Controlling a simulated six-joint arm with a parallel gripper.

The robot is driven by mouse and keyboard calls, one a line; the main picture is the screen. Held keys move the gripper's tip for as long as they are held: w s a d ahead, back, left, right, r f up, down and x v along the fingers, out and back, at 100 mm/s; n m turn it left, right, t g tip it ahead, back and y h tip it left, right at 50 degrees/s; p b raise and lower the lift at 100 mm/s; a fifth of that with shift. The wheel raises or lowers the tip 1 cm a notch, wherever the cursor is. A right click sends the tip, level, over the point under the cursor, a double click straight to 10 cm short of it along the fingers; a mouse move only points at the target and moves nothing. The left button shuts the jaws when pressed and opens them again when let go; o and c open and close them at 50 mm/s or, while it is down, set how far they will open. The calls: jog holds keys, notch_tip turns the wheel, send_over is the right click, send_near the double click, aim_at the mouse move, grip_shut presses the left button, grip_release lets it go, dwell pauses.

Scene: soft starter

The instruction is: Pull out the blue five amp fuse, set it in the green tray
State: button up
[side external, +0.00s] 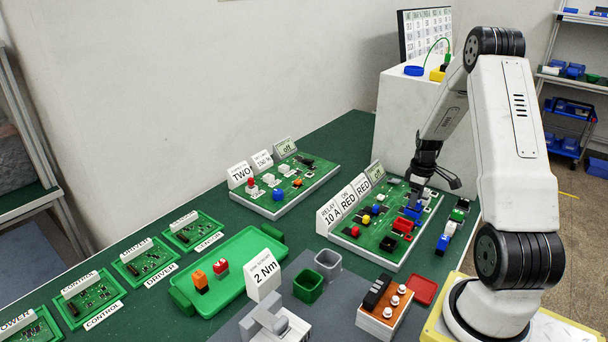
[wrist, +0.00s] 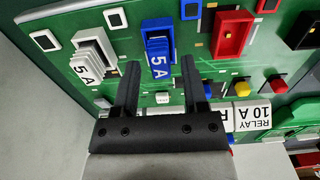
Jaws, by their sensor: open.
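The blue five amp fuse (wrist: 158,62), marked 5 A, stands in a blue holder on the green circuit board (side external: 350,238). In the wrist view it lies between the two black fingers of my gripper (wrist: 160,68), with a visible space on each side. My gripper is open and points down over the board in the side external view (side external: 416,190). There, blue shows just below the fingers, but the fuse itself is hard to make out. The green tray (side external: 245,245) lies left on the table and holds an orange part and a red part.
A white 5 A fuse (wrist: 92,58) stands left of the blue one in the wrist view. A red holder (wrist: 232,32) is on the right. Standing label cards (side external: 345,203) line the board's left edge. A 2 Nm card (side external: 263,274) stands beside the tray.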

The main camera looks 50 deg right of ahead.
jog(key=shift+f, duration=0.55)
grip_shut()
jog(key=shift+r, duration=1.75)
dwell(0.5)
